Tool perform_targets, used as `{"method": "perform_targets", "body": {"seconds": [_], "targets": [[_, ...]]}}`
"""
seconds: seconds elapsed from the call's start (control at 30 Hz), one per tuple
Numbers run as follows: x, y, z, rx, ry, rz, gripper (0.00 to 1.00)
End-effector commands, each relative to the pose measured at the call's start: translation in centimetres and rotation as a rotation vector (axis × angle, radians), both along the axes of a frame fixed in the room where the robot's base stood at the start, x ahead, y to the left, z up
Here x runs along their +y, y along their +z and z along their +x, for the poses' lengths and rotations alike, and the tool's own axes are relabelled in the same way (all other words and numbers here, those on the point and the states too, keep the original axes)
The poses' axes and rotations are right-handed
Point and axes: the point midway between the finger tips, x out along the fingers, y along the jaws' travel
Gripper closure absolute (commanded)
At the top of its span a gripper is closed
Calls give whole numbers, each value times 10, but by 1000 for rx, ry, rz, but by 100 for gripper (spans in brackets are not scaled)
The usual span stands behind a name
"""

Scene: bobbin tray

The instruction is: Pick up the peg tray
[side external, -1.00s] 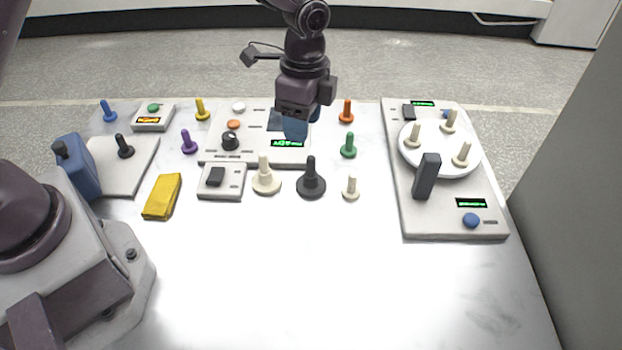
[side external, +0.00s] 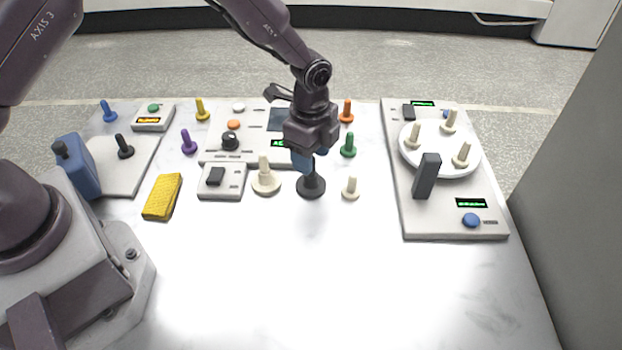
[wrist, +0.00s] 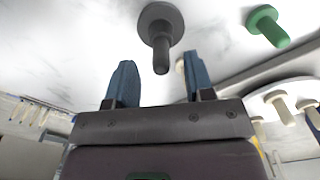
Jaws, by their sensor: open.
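A dark round-based piece with an upright peg (side external: 311,188) stands on the white table near the middle; the wrist view shows its round base (wrist: 150,16) and peg ahead of my fingers. A cream piece of like shape (side external: 266,184) stands to its left. A white round plate bearing several cream pegs (side external: 437,168) sits on the panel at right. Which of these is the peg tray I cannot tell. My gripper (side external: 303,162) is open and empty, pointing down at the dark peg's top. In the wrist view the peg tip lies between the two blue fingertips (wrist: 159,72) in line of sight.
A green peg (side external: 348,146) and a small cream peg (side external: 351,188) stand close to the right. A switch box (side external: 221,181) and yellow block (side external: 162,197) lie left. The control panel (side external: 212,149) is behind. The table's front is clear.

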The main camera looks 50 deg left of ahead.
Motion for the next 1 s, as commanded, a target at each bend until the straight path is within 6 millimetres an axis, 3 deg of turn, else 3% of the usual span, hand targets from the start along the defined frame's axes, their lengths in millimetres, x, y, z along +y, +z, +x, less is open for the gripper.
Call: {"method": "perform_targets", "body": {"seconds": [0.2, 0.47, 0.7, 1.0], "targets": [[2, -29, 1, 0, 0, 0, 52], [2, -31, 1, -2, 0, 0, 52], [2, -31, 1, -2, 0, 0, 100], [1, -30, 1, -2, 0, 0, 100]]}}
